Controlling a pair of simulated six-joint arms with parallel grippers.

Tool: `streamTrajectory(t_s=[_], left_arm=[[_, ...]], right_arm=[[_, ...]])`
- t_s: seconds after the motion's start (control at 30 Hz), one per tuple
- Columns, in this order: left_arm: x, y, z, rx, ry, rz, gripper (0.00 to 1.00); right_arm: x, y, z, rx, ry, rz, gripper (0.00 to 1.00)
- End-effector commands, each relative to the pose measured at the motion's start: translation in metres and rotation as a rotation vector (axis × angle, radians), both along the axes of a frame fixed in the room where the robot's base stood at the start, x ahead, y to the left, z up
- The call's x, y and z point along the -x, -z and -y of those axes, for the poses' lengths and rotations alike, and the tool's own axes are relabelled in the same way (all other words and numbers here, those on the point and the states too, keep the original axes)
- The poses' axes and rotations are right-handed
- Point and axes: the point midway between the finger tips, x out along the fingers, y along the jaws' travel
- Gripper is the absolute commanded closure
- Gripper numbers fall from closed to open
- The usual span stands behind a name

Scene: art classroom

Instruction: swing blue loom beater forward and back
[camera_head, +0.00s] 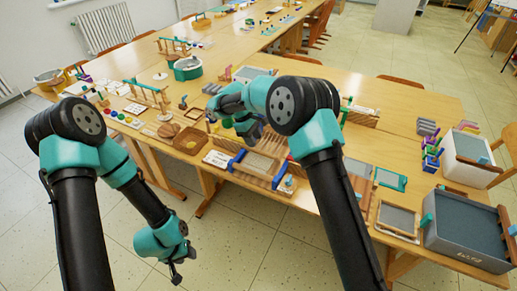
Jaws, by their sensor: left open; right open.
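The loom (262,163) is a wooden frame with pale warp threads, lying near the front edge of the table. The blue beater (236,160) shows as blue parts on the loom's left side, with another blue part (281,182) at its right. My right gripper (254,138) is small and partly hidden by its own arm, just behind the loom's upper edge. It appears open, holding nothing I can see; whether it touches the loom is unclear. My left gripper (176,274) hangs open and empty, below and in front of the table edge, away from the loom.
Framed panels (397,219) and a grey tray (465,232) stand to the right. A teal tub (187,69) and small wooden looms stand farther back. Open floor lies before the table.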

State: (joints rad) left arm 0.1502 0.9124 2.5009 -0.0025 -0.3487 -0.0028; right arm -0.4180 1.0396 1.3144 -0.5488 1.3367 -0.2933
Motion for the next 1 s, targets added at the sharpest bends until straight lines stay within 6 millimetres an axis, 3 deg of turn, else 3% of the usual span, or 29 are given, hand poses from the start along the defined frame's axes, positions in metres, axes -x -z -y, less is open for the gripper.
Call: streamTrajectory(t_s=[0.3,0.7,1.0], left_arm=[[0.000,0.000,0.000,0.000,0.000,0.000,0.58],[0.000,0.000,0.000,0.000,0.000,0.000,0.58],[0.000,0.000,0.000,0.000,0.000,0.000,0.58]], right_arm=[[0.008,0.042,0.016,0.000,0.000,-0.001,0.58],[0.009,0.049,0.018,0.000,0.001,0.000,0.58],[0.009,0.049,0.018,0.000,0.001,0.000,0.86]])
